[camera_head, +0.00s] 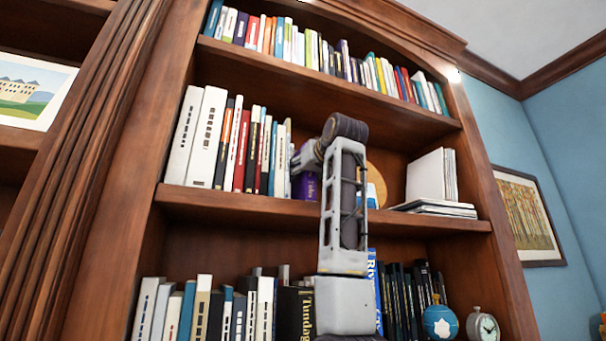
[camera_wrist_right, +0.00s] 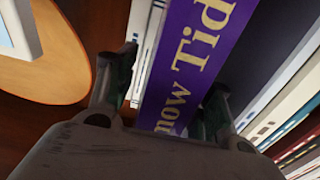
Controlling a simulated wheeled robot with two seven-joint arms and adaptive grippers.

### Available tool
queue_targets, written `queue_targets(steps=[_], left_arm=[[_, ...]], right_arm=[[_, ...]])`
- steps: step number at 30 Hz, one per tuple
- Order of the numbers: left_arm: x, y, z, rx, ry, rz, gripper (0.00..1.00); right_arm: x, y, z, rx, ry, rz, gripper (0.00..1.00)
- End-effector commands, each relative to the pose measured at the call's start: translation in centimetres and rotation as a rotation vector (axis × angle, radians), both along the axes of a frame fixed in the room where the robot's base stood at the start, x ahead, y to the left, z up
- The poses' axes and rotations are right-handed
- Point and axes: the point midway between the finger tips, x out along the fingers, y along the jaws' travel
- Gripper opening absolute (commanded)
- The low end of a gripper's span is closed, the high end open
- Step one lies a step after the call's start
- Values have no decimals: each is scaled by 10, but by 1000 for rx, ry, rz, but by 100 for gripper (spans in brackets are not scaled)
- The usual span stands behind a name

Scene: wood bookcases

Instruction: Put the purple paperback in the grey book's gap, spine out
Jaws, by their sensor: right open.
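The purple paperback (camera_head: 308,188) stands at the right end of the book row on the middle shelf, partly hidden by my right arm. In the right wrist view, the purple paperback (camera_wrist_right: 190,60) shows a spine with large pale letters. My right gripper (camera_wrist_right: 170,75) is open, with one finger on each side of that spine; I cannot tell whether they touch it. In the head view, my right gripper (camera_head: 300,160) is mostly hidden behind its own wrist. I cannot pick out the grey book or its gap. My left gripper is not in view.
A round wooden disc (camera_head: 375,177) stands right of the paperback; the disc (camera_wrist_right: 40,70) shows close to one finger. White books stand (camera_head: 427,178) and lie (camera_head: 437,208) farther right. Full rows fill the top shelf (camera_head: 320,80).

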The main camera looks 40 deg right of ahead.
Motion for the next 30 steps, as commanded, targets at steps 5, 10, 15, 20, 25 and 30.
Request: queue_targets(steps=[5,10,15,20,25,30], left_arm=[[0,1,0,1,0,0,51],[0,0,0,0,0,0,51],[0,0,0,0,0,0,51],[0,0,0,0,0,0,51],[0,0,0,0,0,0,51],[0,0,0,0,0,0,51]], right_arm=[[-4,1,1,-1,-2,0,52],[-15,5,1,-1,-3,0,52],[-34,11,1,-1,-4,0,52],[-57,18,1,-2,-5,0,52],[-81,26,1,-2,-5,-1,52],[-101,32,1,-1,-4,-1,52]])
